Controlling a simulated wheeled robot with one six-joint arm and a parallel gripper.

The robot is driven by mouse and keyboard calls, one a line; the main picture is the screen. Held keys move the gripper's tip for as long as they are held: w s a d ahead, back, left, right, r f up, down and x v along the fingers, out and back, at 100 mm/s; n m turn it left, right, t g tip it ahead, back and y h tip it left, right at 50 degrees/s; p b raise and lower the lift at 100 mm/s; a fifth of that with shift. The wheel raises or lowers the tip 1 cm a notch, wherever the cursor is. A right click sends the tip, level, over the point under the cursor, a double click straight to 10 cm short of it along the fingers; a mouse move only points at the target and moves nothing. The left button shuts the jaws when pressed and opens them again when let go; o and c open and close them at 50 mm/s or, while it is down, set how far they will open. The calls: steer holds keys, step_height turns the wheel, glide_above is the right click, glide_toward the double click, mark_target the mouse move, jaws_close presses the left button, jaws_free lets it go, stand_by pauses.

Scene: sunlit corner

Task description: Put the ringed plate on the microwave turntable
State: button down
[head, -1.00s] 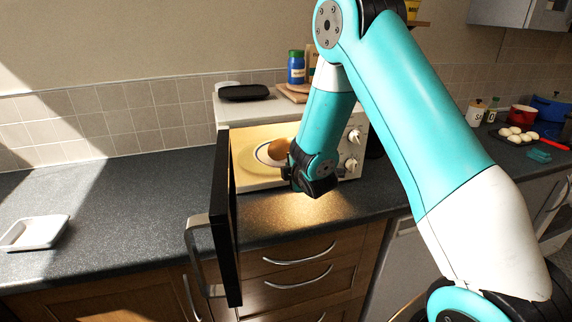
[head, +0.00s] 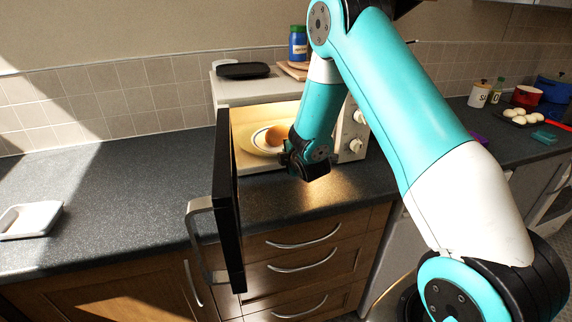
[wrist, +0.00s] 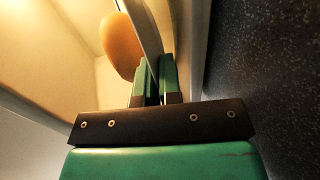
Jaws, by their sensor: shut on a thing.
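The ringed plate (head: 259,138), pale with a dark ring, is inside the lit microwave (head: 285,91), and a brown rounded food item (head: 273,134) rests on it. My gripper (head: 287,160) is at the microwave's opening, shut on the near edge of the plate. In the wrist view my gripper (wrist: 157,80) has its two green fingers closed on the plate (wrist: 150,35), with the brown item (wrist: 121,46) beside them. I cannot make out the turntable separately, or whether the plate touches it. My arm hides the right part of the opening.
The black microwave door (head: 229,200) stands open toward me, left of my gripper. A black dish (head: 243,71) and a blue jar (head: 298,44) are on top of the microwave. A white tray (head: 35,220) lies far left. The counter between is clear.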

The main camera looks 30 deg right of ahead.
step_height(320, 180, down, 2)
steer(key=shift+d+f+b, duration=0.1)
steer(key=shift+b, duration=0.25)
steer(key=shift+w, duration=0.2)
steer(key=shift+f, duration=0.15)
steer(key=c, duration=1.3)
jaws_free()
